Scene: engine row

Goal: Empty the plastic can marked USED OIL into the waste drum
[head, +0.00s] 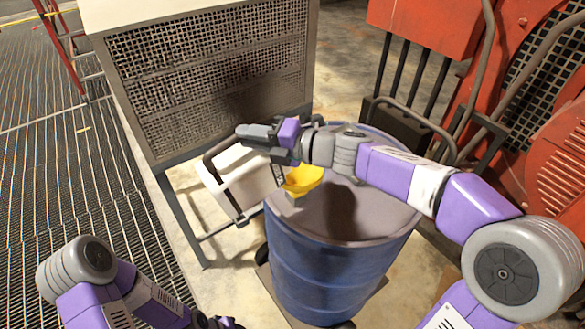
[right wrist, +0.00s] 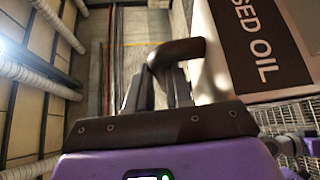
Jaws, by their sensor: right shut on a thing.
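The white can (head: 245,185) hangs tilted at the left side of the blue waste drum (head: 325,265). Its black label with the letters "SED OIL" shows in the right wrist view (right wrist: 262,45). My right gripper (head: 250,133) is shut on the can's dark handle (right wrist: 180,50). A yellow funnel (head: 303,180) sits at the drum top's left side, close beside the can. I cannot tell whether they touch, and no liquid shows. The can's mouth cannot be made out. My left gripper (head: 217,322) is barely in view at the bottom edge, and its jaws cannot be read.
A grey mesh-sided cabinet (head: 215,75) on legs stands behind and left of the can. Red machinery (head: 550,120) with pipes stands close at the right. Metal grating (head: 70,180) covers the left floor. A red ladder (head: 65,45) stands at the far left.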

